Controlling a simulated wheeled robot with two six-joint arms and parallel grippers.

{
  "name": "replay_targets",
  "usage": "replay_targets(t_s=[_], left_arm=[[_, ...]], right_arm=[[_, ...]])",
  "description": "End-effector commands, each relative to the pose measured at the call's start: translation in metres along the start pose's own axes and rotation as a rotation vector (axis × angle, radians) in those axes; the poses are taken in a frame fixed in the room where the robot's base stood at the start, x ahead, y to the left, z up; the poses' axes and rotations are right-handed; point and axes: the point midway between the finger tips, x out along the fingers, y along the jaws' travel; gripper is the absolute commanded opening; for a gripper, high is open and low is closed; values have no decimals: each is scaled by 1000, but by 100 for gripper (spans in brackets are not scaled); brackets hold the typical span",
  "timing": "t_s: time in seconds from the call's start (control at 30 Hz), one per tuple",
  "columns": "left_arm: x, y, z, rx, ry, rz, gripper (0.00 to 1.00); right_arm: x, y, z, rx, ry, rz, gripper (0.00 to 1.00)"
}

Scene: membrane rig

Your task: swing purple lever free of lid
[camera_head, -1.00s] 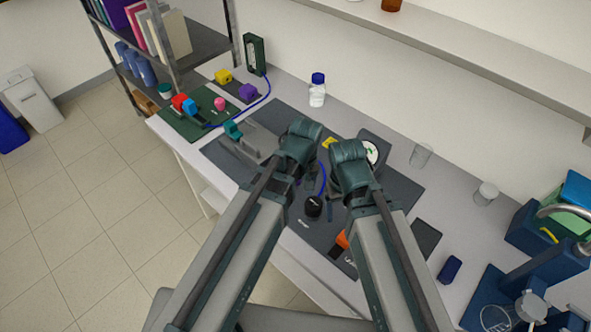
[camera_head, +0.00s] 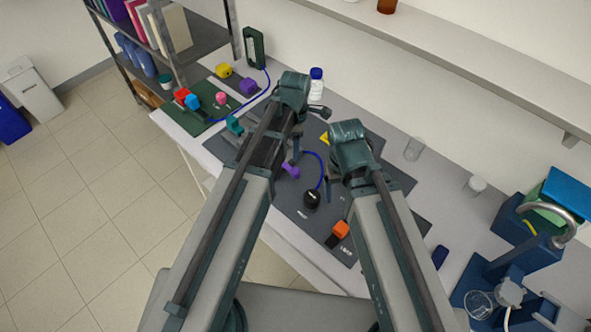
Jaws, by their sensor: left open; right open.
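The purple lever (camera_head: 291,171) shows on the dark mat, just right of my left forearm. The lid by it is hidden or too small to make out, so I cannot tell whether the lever lies over it. My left gripper (camera_head: 304,128) is open, above and behind the lever in the picture. Its fingers are partly hidden by its wrist, and I see nothing held. My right gripper (camera_head: 334,184) is open and points down over the mat, to the right of the lever and the blue tube (camera_head: 321,172). Its fingertips are mostly hidden.
A black bulb (camera_head: 312,199) and an orange block (camera_head: 340,230) sit on the dark mat (camera_head: 300,215). A white bottle with a blue cap (camera_head: 316,84) stands behind my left gripper. Coloured blocks stand on a green mat (camera_head: 208,119).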

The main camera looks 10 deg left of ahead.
Motion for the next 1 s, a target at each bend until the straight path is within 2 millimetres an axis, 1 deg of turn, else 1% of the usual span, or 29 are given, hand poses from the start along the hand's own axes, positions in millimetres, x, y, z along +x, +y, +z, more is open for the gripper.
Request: replay_targets(t_s=[0.27,1.0], left_arm=[[25,0,0,2,0,0,71],[125,0,0,3,0,0,71]], right_arm=[[25,-2,-2,-3,0,1,84],[124,-11,-7,-14,0,3,84]])
